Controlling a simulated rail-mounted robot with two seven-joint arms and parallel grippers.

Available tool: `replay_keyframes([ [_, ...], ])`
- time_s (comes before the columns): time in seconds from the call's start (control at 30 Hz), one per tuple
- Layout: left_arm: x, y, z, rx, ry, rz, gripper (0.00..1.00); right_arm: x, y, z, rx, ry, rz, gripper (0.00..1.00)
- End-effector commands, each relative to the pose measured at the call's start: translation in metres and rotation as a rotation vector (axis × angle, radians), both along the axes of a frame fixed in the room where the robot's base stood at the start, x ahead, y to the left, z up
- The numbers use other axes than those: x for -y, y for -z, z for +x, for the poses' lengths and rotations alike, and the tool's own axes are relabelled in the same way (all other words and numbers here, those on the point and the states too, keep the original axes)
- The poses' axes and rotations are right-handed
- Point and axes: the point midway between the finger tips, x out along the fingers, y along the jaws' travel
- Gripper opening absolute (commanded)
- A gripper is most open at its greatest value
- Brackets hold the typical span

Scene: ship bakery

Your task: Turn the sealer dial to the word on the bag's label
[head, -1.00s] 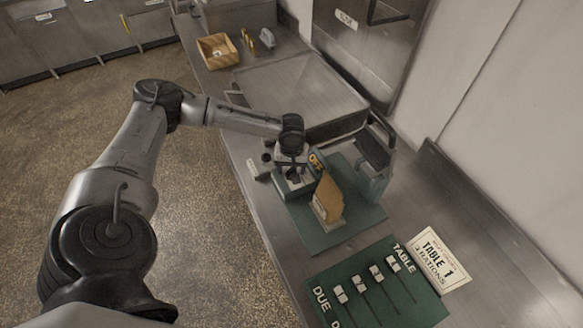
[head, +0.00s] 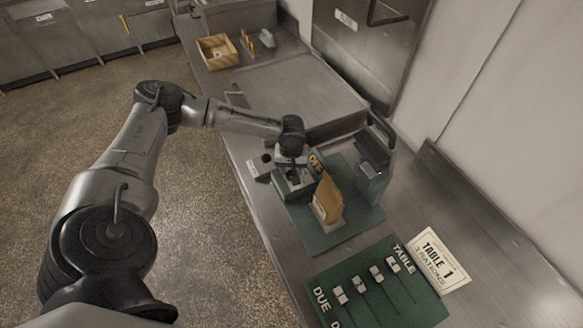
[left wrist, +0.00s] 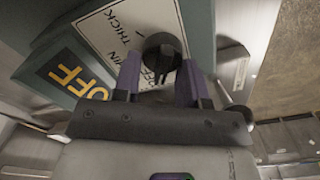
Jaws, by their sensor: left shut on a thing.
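The sealer is a green machine with a base plate (head: 318,237) and an upright press arm (head: 372,152) on the counter. Its dial (left wrist: 160,52) is a round black knob on a white plate (left wrist: 122,28) in the left wrist view. "THICK" reads on the plate; other lettering is partly hidden by the knob and fingers. My left gripper (head: 291,176) is shut on the dial, a finger on each side of it. An "OFF" sign (left wrist: 72,72) stands beside the plate. The brown bag (head: 328,196) stands upright on the base; I cannot read a label on it. My right gripper is out of view.
A green slider board (head: 385,300) and a "TABLE 1 RATIONS" card (head: 439,263) lie nearer on the counter. A wooden box (head: 218,51) stands at the far end. A steel slab (head: 300,90) lies behind the sealer. The counter right of the sealer is clear.

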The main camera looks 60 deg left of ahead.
Motion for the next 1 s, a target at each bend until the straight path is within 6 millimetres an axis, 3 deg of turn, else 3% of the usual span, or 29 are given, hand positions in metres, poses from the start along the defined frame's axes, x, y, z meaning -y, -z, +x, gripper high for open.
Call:
replay_keyframes([
  [0.27,0.001,-0.007,-0.001,-0.006,0.092,-0.001,0.15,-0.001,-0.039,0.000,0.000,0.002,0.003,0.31],
  [0.6,0.004,-0.006,0.002,-0.004,0.359,-0.003,0.15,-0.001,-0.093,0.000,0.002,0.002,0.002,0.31],
  [1.0,0.008,-0.003,0.004,-0.002,0.723,-0.003,0.15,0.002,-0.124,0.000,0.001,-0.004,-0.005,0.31],
])
